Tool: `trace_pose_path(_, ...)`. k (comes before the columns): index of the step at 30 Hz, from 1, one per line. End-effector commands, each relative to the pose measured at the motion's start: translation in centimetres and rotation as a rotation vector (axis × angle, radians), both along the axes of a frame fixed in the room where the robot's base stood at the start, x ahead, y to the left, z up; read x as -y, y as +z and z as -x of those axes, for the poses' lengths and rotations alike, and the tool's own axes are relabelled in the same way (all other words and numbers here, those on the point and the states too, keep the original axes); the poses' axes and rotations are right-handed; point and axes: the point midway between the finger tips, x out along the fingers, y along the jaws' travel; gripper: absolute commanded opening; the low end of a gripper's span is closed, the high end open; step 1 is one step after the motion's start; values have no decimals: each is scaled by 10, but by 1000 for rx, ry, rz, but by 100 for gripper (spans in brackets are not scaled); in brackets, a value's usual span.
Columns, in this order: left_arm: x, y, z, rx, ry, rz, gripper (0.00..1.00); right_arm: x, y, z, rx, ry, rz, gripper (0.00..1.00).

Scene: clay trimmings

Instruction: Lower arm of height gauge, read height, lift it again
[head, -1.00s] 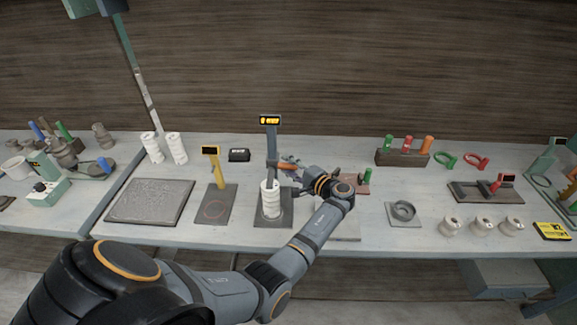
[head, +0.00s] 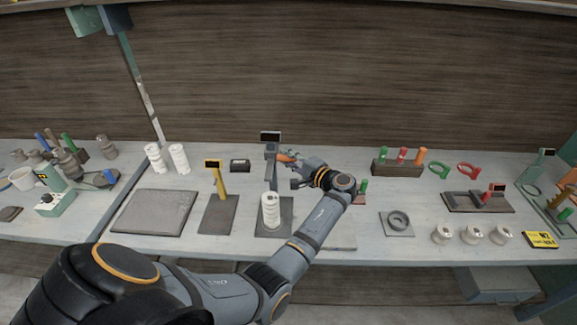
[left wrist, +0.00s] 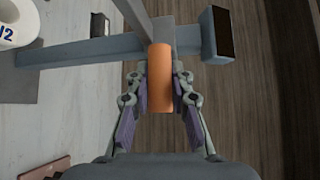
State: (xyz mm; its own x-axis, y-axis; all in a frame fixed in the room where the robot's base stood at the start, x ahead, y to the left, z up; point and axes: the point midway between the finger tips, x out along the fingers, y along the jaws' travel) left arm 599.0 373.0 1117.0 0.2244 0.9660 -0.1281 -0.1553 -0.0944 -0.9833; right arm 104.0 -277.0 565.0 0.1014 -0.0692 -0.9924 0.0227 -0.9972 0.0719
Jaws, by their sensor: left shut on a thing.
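The height gauge stands on a dark base plate (head: 286,224) at the middle of the bench, with its display (head: 271,137) dark on top of the post. A white ringed clay piece (head: 270,212) stands upright on the base, with a visible gap between its top and the gauge arm. My left gripper (head: 292,158) is shut on the gauge arm's orange handle (head: 286,157). In the left wrist view, the handle (left wrist: 158,80) lies between the two fingers, with the grey post (left wrist: 90,48) and dark display (left wrist: 221,36) beyond it. My right gripper is not in view.
A yellow-posted gauge (head: 219,180) stands to the left, with a grey slab (head: 154,211) beyond it. Two white ringed pieces (head: 179,158) stand behind. To the right are a grey ring on a plate (head: 397,222), small pots (head: 471,235) and a block with coloured handles (head: 397,166).

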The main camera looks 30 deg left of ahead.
Motion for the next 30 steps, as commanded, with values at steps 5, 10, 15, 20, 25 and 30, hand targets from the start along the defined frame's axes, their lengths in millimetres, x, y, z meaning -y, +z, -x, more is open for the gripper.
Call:
trace_pose_path(5, 1, 8, 2, -9, 2, 5, 0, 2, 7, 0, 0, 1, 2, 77)
trace_pose_path(10, 1, 8, 1, -6, 2, 2, 0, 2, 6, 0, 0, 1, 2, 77)
trace_pose_path(15, 0, 9, 1, -4, 1, 1, 33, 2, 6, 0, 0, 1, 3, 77)
trace_pose_path(20, 1, 8, 1, -6, 1, 4, 45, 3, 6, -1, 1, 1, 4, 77)
trace_pose_path(25, 1, 6, 2, -8, 1, 5, 45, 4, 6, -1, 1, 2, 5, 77)
trace_pose_path(30, 1, -7, 2, -10, 1, 6, 45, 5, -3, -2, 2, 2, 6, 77)
